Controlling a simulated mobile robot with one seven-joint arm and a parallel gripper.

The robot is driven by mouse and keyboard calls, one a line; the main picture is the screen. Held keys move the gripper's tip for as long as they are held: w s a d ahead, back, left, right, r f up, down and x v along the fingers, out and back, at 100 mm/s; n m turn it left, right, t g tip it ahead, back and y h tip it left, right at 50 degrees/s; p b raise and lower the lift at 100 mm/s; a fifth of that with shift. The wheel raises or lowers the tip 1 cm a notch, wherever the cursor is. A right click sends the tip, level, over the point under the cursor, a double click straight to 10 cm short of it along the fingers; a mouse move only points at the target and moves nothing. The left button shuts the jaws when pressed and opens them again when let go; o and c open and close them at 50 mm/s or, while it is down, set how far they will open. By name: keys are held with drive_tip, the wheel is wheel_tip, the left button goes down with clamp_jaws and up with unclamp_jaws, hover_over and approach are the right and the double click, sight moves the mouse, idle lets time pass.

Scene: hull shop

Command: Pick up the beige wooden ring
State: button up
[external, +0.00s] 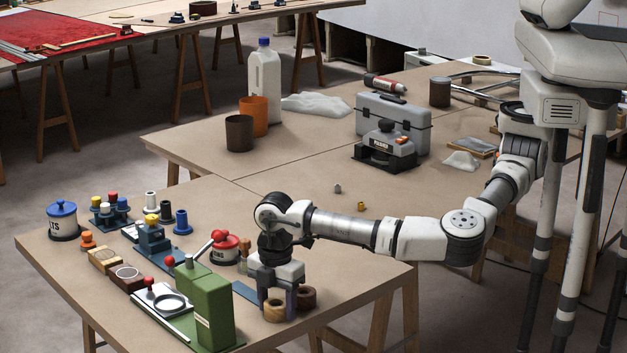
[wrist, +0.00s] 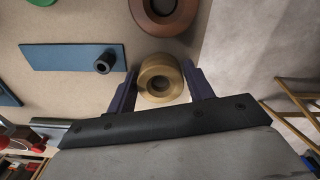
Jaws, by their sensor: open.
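The beige wooden ring (wrist: 146,72) lies flat on the table, its hole facing up, in the wrist view. In the external view the ring (external: 274,314) is at the front right of the near table. My gripper (wrist: 160,80) is open, with one finger on each side of the ring. In the external view my gripper (external: 277,300) points down at the ring. I cannot tell whether the fingers touch it. A darker brown ring (wrist: 182,14) lies just beyond it, and it also shows in the external view (external: 306,297).
A green machine (external: 214,310) with a red-knobbed lever stands left of my gripper. A blue plate (wrist: 60,57) with a small dark cylinder (wrist: 104,63) lies left of the ring. The table edge is close on the right. The table behind my forearm is mostly clear.

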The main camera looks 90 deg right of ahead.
drive_tip(key=c, duration=0.6)
drive_tip(key=shift+c, duration=0.2)
